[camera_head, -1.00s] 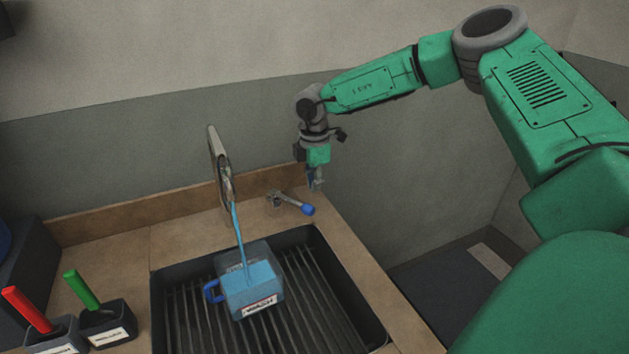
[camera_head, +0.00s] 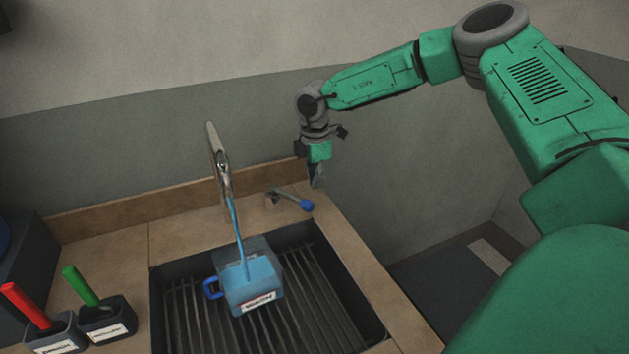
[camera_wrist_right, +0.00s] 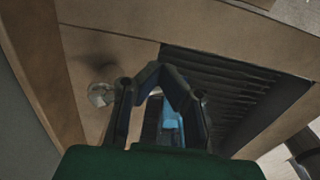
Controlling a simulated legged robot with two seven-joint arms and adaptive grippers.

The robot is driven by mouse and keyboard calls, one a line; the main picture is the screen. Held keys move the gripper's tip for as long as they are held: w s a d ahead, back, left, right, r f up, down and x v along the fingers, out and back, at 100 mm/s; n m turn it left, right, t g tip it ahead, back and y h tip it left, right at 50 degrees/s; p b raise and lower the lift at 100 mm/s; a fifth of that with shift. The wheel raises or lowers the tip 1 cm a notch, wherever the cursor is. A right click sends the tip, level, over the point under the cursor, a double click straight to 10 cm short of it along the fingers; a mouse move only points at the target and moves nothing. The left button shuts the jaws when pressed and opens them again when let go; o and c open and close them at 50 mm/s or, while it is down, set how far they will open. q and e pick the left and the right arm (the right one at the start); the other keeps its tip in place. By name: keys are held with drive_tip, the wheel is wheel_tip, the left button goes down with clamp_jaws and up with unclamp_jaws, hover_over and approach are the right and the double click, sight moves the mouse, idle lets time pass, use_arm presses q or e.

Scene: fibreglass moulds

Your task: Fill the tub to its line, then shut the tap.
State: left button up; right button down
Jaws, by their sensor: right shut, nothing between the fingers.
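The tub (camera_head: 262,296) is a grey see-through box with a blue side handle and a white label. It stands upright on the sink's slatted grate, under the spout (camera_head: 221,165). A thin blue stream (camera_head: 237,225) runs from the spout into blue liquid in the tub. I cannot make out the fill line. The tap lever (camera_head: 292,199) with a blue end lies to the right of the spout. My left gripper is out of view.
Two small holders stand left of the sink, one with a red handle (camera_head: 25,305) and one with a green handle (camera_head: 80,285). A dark box (camera_head: 28,265) is at the far left. A low backsplash (camera_head: 130,212) runs behind the counter. The counter right of the sink is clear.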

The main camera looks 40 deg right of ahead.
sight(305, 200)
drive_tip(key=shift+d, duration=0.1)
drive_tip(key=shift+f, duration=0.15)
drive_tip(key=shift+f+b, duration=1.05)
drive_tip(key=shift+f, duration=1.2)
drive_tip(key=shift+a+r, duration=0.1)
drive_tip(key=shift+a, duration=0.25)
drive_tip(key=shift+s+a+p, duration=0.15)
drive_tip(key=shift+a+p, duration=0.15)
drive_tip(key=shift+a, duration=0.5)
drive_tip(key=shift+s+a+p, duration=0.15)
drive_tip(key=shift+a+p, duration=0.15)
drive_tip(key=shift+a, duration=0.6)
